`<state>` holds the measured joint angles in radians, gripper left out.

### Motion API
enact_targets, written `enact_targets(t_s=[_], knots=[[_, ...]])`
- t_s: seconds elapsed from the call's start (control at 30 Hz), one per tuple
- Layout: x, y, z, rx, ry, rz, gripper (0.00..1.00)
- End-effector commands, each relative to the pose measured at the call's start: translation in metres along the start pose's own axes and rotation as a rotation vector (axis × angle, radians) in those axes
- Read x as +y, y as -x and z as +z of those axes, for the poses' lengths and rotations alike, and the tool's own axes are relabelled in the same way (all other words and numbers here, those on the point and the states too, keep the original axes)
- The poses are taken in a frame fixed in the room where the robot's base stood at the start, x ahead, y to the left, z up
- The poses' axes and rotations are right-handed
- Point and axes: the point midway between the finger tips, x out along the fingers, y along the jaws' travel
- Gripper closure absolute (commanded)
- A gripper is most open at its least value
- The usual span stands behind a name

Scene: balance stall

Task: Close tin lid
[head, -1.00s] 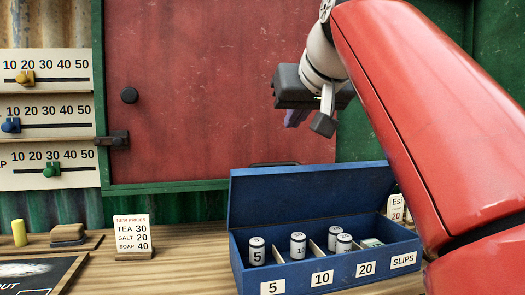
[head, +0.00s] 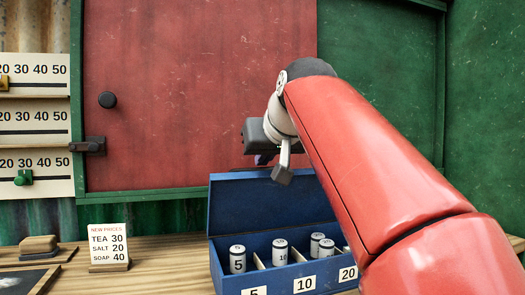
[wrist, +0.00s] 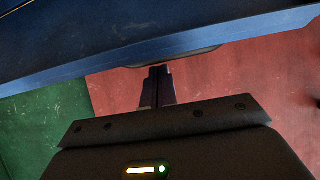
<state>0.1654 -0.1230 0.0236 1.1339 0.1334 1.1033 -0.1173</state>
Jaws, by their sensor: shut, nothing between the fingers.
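The blue tin (head: 290,282) stands on the wooden counter with its lid (head: 270,203) raised upright at the back. Inside are several white cylinders marked with numbers, in compartments; my arm hides the tin's right part. My gripper (head: 263,159) is just above the lid's top edge, its fingers shut and empty. In the wrist view, the fingertips (wrist: 158,70) are close to the blue lid (wrist: 120,40) and a dark handle-like piece (wrist: 175,57) on its edge. I cannot tell whether they touch.
A price sign (head: 108,245) stands on the counter left of the tin. A brush-like block (head: 38,244) lies farther left. A red panel (head: 190,90) with a knob and green walls stand behind the tin. Slider boards (head: 35,118) hang at the left.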

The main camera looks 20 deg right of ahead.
Motion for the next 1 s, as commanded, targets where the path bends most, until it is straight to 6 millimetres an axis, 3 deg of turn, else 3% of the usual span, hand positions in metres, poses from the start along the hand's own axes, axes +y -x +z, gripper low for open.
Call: enact_targets(t_s=[1.0], knots=[[0.0,0.011,0.015,0.09,0.001,-0.001,1.0]])
